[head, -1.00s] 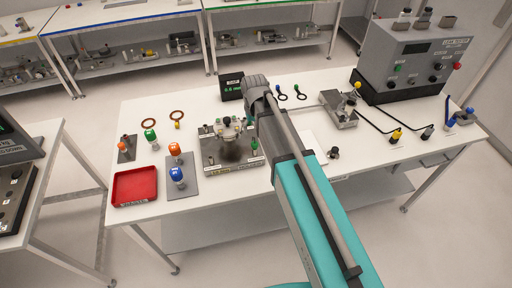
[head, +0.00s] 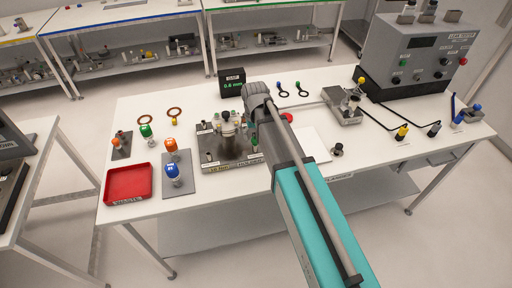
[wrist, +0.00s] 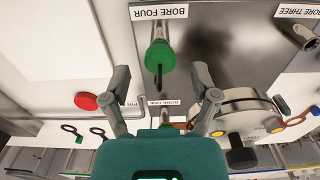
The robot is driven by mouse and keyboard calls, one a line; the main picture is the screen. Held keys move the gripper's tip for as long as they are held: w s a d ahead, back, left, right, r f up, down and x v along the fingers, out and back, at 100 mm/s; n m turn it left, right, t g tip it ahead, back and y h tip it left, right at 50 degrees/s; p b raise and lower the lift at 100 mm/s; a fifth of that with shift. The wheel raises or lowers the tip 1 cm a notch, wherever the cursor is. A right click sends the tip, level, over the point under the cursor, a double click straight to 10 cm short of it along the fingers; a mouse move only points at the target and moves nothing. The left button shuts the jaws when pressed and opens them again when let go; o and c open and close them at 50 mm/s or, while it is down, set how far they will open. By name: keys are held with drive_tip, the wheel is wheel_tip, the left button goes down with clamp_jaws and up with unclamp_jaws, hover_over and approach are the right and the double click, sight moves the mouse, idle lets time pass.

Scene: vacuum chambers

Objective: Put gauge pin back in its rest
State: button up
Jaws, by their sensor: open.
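In the wrist view a green-headed piece (wrist: 160,56) with a grey metal end and a thin dark stem stands by a label reading BORE FOUR; it may be the gauge pin, but I cannot be sure. My gripper (wrist: 162,78) is open, with one finger on each side of the green head and visible gaps. I cannot identify the pin's rest.
A round metal body (wrist: 240,95) with yellow-ended fittings stands close to one finger in the wrist view. A red knob (wrist: 86,101) lies on the other side. A red tray (head: 129,183), orange and blue-capped pieces and a grey tester (head: 415,60) share the table.

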sight(255, 138)
drive_tip(key=shift+f+b, duration=0.95)
drive_tip(key=shift+f, duration=0.3)
idle(0.4)
clamp_jaws()
drive_tip(key=shift+r+p, duration=0.35)
drive_tip(key=shift+p, duration=0.05)
drive_tip(key=shift+r+p, duration=0.35)
drive_tip(key=shift+r+p, duration=0.35)
drive_tip(key=shift+r+p, duration=1.75)
